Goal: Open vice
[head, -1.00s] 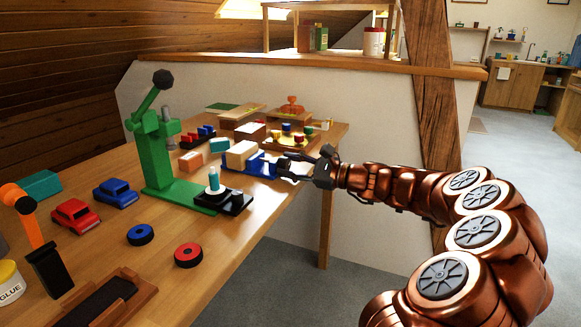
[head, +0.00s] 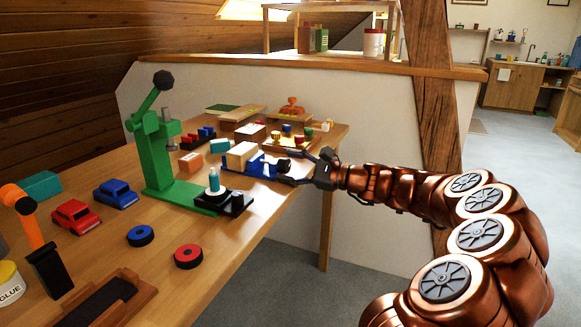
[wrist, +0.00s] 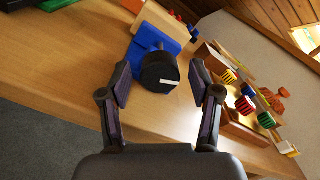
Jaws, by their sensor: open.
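The blue vice (head: 262,168) stands near the right edge of the workbench, with a pale wooden block (head: 241,155) at its jaws. Its black round knob (head: 282,165) faces my gripper. In the wrist view the knob (wrist: 158,72) has a white mark line, and the blue vice body (wrist: 152,36) shows behind it. My gripper (head: 297,169) is open at the knob. In the wrist view its two fingers (wrist: 160,80) are on either side of the knob, with visible gaps.
A tray of coloured wheels (head: 290,142) lies just behind. Toy cars (head: 115,193) are further left. The floor right of the bench is clear.

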